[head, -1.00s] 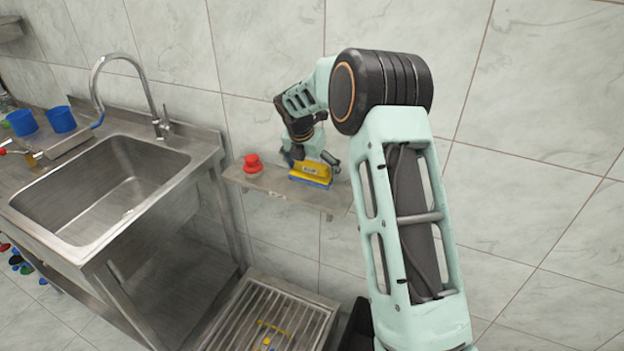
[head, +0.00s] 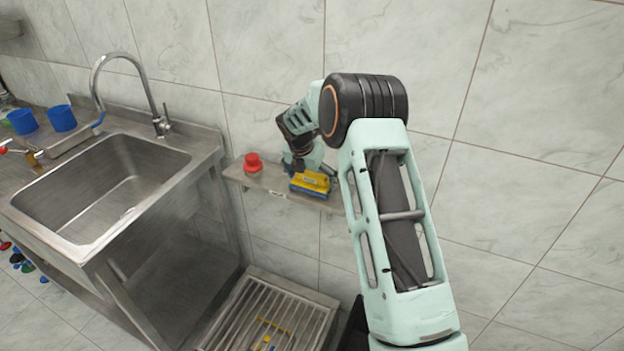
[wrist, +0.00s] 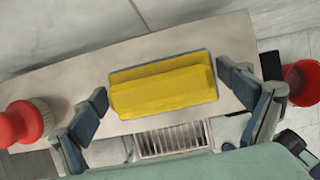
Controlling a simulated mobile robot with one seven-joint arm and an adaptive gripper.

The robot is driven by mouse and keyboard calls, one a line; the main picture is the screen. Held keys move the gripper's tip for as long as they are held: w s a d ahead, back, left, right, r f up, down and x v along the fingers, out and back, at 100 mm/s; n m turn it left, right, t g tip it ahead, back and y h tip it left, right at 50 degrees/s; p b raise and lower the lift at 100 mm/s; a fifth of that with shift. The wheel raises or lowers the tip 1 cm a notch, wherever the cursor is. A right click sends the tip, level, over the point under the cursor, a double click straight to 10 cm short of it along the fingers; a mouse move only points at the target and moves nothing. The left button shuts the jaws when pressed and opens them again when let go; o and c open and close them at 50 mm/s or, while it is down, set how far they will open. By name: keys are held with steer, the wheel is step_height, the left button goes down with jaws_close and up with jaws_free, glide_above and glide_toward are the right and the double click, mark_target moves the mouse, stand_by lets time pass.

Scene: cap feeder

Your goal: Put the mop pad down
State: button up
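The mop pad (head: 312,181) is a yellow block with a blue underside. It lies on the narrow wall shelf (head: 270,187), close to the front edge. In the wrist view the mop pad (wrist: 163,86) lies flat along the shelf (wrist: 85,78). My gripper (wrist: 163,84) is open, with one dark finger off each end of the pad and a visible gap on both sides. In the head view my gripper (head: 311,170) is just above and behind the pad, and its fingers are partly hidden.
A red knob-like object (head: 253,162) stands at the shelf's left end. A steel sink (head: 105,185) with a tap is further left. A floor grate (head: 270,315) lies below. In the wrist view a red bucket (wrist: 303,82) is at the right.

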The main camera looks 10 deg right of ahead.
steer(key=shift+o, duration=0.3)
steer(key=shift+r, duration=0.3)
steer(key=v, duration=1.1)
steer(key=shift+s+r, duration=0.25)
steer(key=shift+r, duration=0.05)
steer(key=shift+a, duration=0.15)
